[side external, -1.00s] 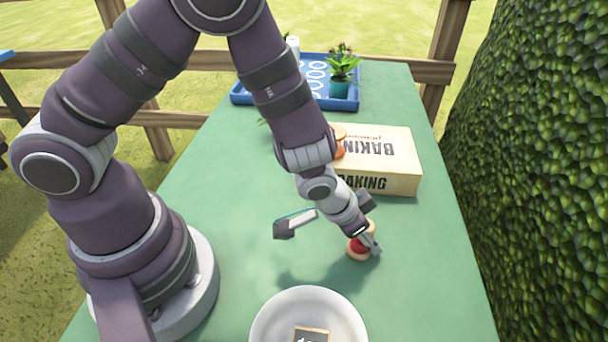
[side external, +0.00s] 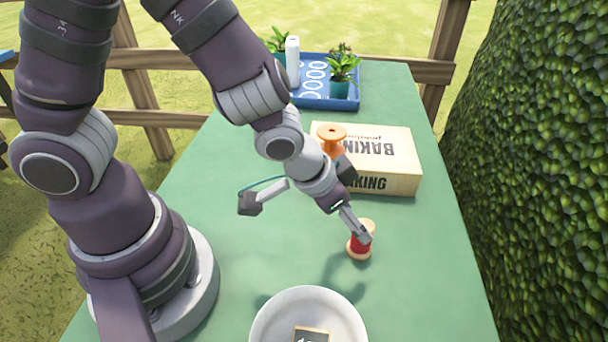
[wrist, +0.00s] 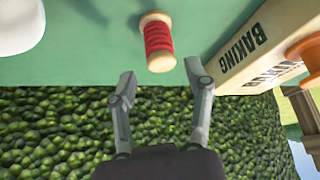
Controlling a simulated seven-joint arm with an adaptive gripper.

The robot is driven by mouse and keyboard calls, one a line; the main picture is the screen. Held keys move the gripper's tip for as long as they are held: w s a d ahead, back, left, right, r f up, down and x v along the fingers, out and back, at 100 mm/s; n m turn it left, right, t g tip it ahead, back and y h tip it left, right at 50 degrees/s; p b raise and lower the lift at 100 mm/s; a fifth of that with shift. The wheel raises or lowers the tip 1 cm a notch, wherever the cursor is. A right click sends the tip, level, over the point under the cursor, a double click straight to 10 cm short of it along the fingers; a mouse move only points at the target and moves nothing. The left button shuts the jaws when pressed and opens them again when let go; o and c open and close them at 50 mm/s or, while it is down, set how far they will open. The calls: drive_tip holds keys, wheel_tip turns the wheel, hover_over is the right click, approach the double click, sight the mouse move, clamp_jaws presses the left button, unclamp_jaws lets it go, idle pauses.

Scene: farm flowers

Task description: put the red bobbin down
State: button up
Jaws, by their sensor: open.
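The red bobbin (side external: 359,243), a wooden spool wound with red thread, stands upright on the green table (side external: 418,265) between the plate and the box. In the wrist view the red bobbin (wrist: 159,45) lies just past my fingertips, centred on the gap between them. My gripper (wrist: 162,78) is open, its fingers apart with nothing held. In the side view my gripper (side external: 356,222) is tilted at the bobbin's upper part, one finger overlapping it in the picture. I cannot tell whether that finger touches it.
A white plate (side external: 265,325) with a small dark label sits in front. A blue tray (side external: 345,104) with potted plants is at the back. A hedge (side external: 540,180) borders the right side.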

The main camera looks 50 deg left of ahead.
drive_tip(key=s+a+r+n+y, duration=0.1)
drive_tip(key=s+a+r+n, duration=0.2)
drive_tip(key=s+a+r, duration=0.5)
drive_tip(key=a+r, duration=0.3)
drive_tip(key=r, duration=0.3)
drive_tip(key=shift+s+a+y, duration=0.2)
drive_tip(key=shift+a+y, duration=0.1)
drive_tip(key=shift+a, duration=0.05)
idle(0.6)
